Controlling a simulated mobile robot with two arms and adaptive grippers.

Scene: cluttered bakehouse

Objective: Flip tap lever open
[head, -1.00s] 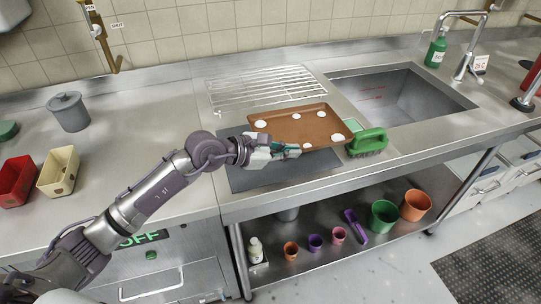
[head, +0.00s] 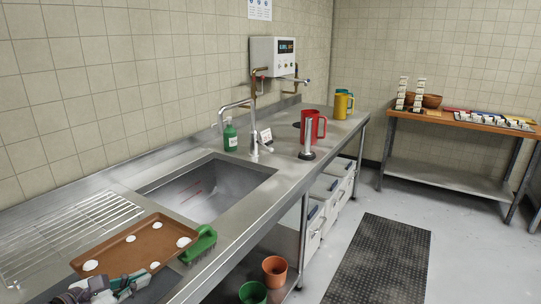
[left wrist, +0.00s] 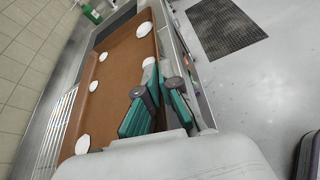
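A chrome sink tap (head: 252,125) stands upright behind the steel sink (head: 205,188) in the head view. A wall heater (head: 273,57) with copper pipes hangs behind it, and a small tap (head: 302,81) sticks out at its right. I cannot make out how any lever stands. My left gripper (head: 128,286) is low at the left, at the near rim of a brown tray (head: 122,247). In the left wrist view its teal fingers (left wrist: 158,100) lie along the tray's edge, a gap between them. I cannot tell whether they grip the rim. My right gripper is not in view.
White discs lie on the tray. A dark mat (head: 380,260) lies on the floor.

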